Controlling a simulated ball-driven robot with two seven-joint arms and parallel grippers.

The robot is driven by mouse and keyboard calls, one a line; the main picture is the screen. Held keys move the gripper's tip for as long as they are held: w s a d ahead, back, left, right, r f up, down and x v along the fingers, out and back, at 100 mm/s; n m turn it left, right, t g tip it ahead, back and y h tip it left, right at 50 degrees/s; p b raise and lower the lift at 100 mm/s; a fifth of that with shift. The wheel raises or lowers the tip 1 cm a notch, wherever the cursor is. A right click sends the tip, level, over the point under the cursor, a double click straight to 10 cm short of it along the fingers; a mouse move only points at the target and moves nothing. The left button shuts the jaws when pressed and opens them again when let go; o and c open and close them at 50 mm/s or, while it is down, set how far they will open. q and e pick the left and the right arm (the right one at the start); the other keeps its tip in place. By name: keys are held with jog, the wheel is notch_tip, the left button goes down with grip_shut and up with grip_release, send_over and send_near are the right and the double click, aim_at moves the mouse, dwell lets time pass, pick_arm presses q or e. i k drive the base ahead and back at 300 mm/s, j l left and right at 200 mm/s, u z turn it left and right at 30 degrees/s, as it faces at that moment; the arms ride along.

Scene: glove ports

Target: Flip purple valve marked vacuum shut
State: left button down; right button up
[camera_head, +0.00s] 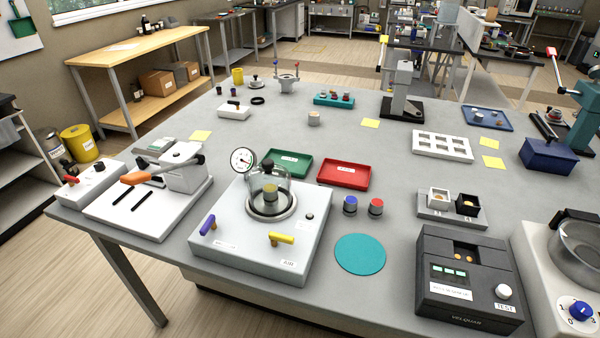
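The purple valve (208,225) is a small lever at the front left of a white box-shaped unit (240,252). Its handle runs slantwise, from near left to far right. A small label (226,246) lies beside it, with print too small to read surely. A yellow valve (281,238) sits to its right, its handle lying roughly left to right, above a label reading AIR (289,263). A glass bell jar (269,188) with a yellowish thing inside stands on the unit. A round dial gauge (243,160) stands behind its left side. Neither gripper shows.
A white lever device with an orange handle (135,178) stands left of the unit. Green (287,163) and red (344,174) trays lie behind it. A teal round mat (360,254) and two small capped jars (350,205) are at right. A black device (466,280) stands farther right.

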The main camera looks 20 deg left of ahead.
aim_at(210, 222)
jog(key=u, duration=1.35)
